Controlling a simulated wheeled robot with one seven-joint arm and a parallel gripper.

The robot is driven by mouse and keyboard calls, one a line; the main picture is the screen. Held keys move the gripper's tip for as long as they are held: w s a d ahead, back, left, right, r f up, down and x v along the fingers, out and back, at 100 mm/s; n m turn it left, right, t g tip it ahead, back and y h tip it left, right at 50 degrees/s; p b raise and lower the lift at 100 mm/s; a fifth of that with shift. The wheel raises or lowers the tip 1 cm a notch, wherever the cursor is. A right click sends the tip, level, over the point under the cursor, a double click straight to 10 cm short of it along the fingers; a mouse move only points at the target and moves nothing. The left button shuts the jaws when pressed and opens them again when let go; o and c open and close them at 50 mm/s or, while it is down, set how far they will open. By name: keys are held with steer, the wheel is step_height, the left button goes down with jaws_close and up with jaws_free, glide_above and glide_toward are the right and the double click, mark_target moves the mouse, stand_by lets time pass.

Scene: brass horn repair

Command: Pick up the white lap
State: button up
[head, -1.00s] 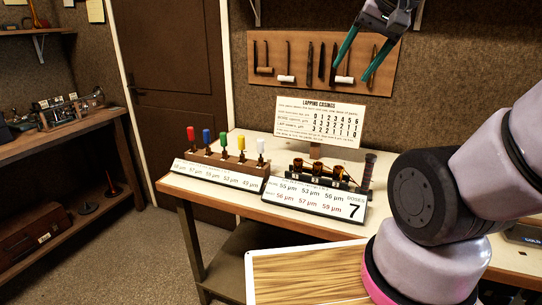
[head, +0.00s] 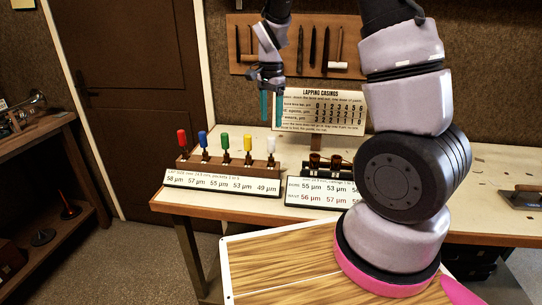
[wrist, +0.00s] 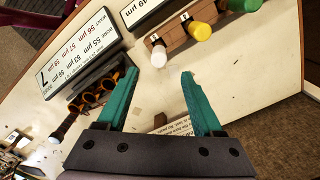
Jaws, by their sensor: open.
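The white lap (head: 271,146) stands upright at the right end of a wooden rack (head: 240,170), beside the yellow, green, blue and red laps. It also shows in the wrist view (wrist: 158,55), ahead of my fingers and near the left fingertip. My gripper (head: 271,122) hangs pointing down above the bench; in the head view its fingertips appear just above the white lap. In the wrist view my gripper (wrist: 160,80) has its two teal fingers wide apart, with nothing between them.
A size label stands before the rack. Right of it, a holder with brass casings (head: 326,162) stands behind another label (head: 315,192). A lapping chart (head: 318,110) stands behind, near my fingers. Bare bench top (head: 210,205) shows at the front left.

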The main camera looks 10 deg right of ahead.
mark_target(271, 137)
step_height(271, 137, down, 10)
steer(key=shift+r, duration=0.1)
jaws_close()
stand_by(0.5)
